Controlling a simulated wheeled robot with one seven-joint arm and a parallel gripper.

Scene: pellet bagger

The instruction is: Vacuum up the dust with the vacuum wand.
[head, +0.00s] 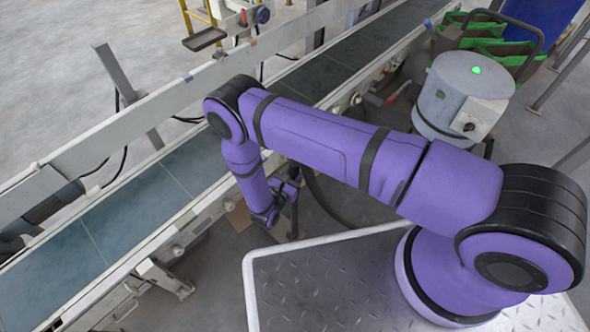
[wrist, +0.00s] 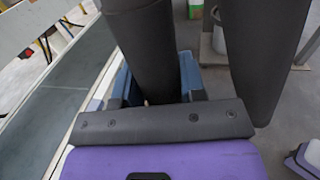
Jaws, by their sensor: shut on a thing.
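My gripper (wrist: 157,85) is shut on the vacuum wand (wrist: 143,45), a dark grey tube that runs up between its blue fingers in the wrist view. The wand's lower end is hidden there. In the head view my gripper (head: 286,190) hangs low beside the conveyor, and a dark upright part of the wand (head: 294,218) shows just under it. The vacuum (head: 462,95) is a grey canister with a lit green lamp at the upper right. Its dark hose (head: 325,203) curves behind my arm. I cannot make out the dust for certain.
A long conveyor (head: 130,202) with a grey-green belt and pale side rails crosses diagonally on the left. A tan patch (head: 240,216) lies on the floor near its edge. Green-edged crates (head: 497,47) stand behind the vacuum. Open floor lies beyond the conveyor.

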